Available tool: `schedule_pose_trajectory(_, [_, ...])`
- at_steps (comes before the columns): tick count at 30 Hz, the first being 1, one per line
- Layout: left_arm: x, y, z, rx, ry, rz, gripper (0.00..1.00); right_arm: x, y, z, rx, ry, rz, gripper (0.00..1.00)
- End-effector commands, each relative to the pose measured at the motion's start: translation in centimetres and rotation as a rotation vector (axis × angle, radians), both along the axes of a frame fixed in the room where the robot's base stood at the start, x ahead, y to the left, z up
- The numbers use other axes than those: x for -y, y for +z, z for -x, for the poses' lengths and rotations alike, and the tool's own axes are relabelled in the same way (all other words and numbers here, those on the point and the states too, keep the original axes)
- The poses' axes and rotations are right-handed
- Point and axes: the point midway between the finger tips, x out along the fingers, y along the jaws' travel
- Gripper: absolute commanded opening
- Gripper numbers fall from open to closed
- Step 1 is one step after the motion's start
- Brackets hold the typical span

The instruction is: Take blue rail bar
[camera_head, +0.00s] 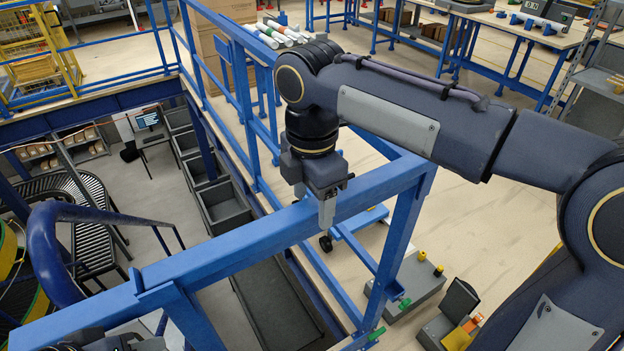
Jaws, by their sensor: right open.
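The blue rail bar (225,250) runs diagonally from the lower left to a corner post right of centre. My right gripper (316,208) points down at the middle of the bar, with its jaws open. One grey finger shows in front of the bar's near side; the other is mostly hidden, so I cannot tell whether they touch it. A small part of what looks like my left gripper (112,343) shows at the bottom left edge, by the bar's lower end; its fingers are not clear.
Beyond the rail the floor drops to a lower level with grey bins (222,205) and a roller conveyor (88,205). A blue-framed cart (355,240) and a grey box (408,285) stand on the floor at right. Tables (500,30) stand at the back.

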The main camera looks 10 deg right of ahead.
Motion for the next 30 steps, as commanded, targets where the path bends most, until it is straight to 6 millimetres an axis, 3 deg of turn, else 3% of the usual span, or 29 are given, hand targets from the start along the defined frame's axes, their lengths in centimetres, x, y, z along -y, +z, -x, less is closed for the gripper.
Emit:
schedule_pose_trajectory(12, [0.0,-0.02,0.0,0.0,0.0,0.0,0.36,0.01,-1.0,0.03,0.0,-0.001,-0.001,0.62])
schedule_pose_trajectory(26, [0.0,-0.02,0.0,0.0,0.0,0.0,0.36,0.01,-0.97,0.03,0.0,-0.001,-0.001,0.02])
schedule_pose_trajectory(30, [0.0,-0.02,0.0,0.0,0.0,0.0,0.36,0.0,-0.97,0.03,0.0,-0.001,-0.001,0.0])
